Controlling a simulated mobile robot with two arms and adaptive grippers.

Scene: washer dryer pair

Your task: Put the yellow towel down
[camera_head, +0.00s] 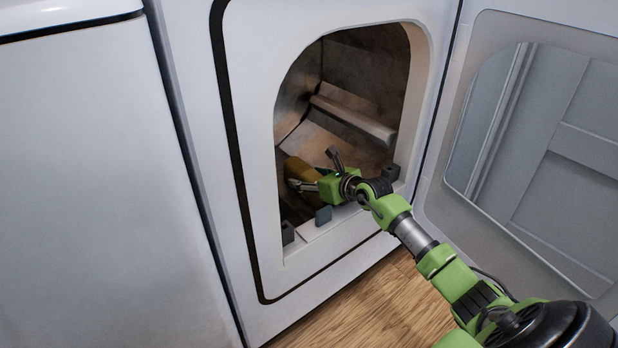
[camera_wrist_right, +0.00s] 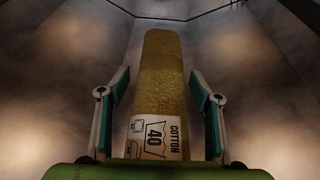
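The yellow towel (camera_head: 295,168) lies inside the drum of the open machine (camera_head: 262,230), low and toward the left; my right gripper partly hides it. In the right wrist view the towel (camera_wrist_right: 160,75) is a rolled, upright-looking shape with a white label reading "COTTON 40". My right gripper (camera_head: 311,167) reaches through the door opening. Its fingers are spread, one on each side of the towel, with a visible gap on both sides in the right wrist view (camera_wrist_right: 159,76). My left gripper is not in view.
The machine's door (camera_head: 480,150) stands wide open at the right, beside my right arm. Light paddles (camera_head: 355,118) stick out from the drum wall. Dark blocks (camera_head: 323,215) sit along the opening's lower rim. Another white appliance (camera_head: 90,180) stands at the left. The wooden floor (camera_head: 370,310) in front is bare.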

